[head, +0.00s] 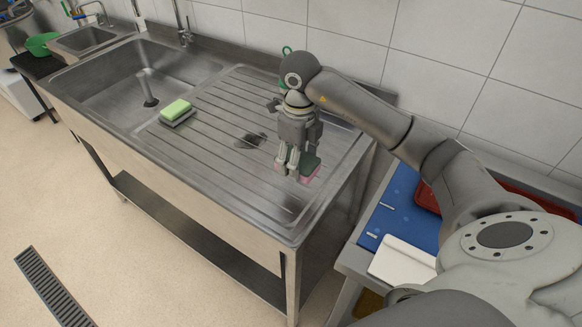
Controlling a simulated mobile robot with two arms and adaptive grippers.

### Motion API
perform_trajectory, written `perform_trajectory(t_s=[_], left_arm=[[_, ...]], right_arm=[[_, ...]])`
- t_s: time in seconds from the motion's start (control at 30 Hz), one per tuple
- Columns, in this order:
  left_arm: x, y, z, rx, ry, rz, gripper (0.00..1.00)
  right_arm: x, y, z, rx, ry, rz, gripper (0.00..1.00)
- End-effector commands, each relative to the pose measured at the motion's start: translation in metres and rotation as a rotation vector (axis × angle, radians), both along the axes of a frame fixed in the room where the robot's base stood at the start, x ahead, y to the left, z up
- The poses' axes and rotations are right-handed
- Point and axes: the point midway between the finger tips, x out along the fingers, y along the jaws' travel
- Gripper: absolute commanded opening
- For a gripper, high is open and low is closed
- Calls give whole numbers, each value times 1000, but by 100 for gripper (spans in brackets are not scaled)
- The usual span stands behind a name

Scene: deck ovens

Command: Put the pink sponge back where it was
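The pink sponge (309,175), with a dark green top layer, is at the right part of the ribbed steel drainboard (222,118) in the head view. My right gripper (288,165) points down at the sponge's left side, and its fingers hide part of the sponge. I cannot tell whether the fingers grip it or are only beside it, nor whether the sponge rests on the steel. My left gripper is not in view.
A light green sponge (176,108) lies on a grey pad (178,120) by the sink basin (135,85). A tiled wall stands behind. At right, a lower table holds a blue board (398,215), a white block (402,262) and a red tray (428,197). The middle drainboard is mostly clear.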

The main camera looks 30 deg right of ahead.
Motion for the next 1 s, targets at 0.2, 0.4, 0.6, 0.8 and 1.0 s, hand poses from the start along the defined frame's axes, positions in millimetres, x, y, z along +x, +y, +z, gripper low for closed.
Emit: perform_trajectory(t_s=[0.2,0.4,0.6,0.8,1.0], left_arm=[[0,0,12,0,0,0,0],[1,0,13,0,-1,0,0],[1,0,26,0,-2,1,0],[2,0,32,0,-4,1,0],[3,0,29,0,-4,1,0]], right_arm=[[26,-4,-34,1,6,1,38],[34,-6,-45,1,4,2,38],[37,-7,-62,0,10,2,38],[38,-7,-81,-1,4,2,38],[39,-7,-83,-1,3,2,38]])
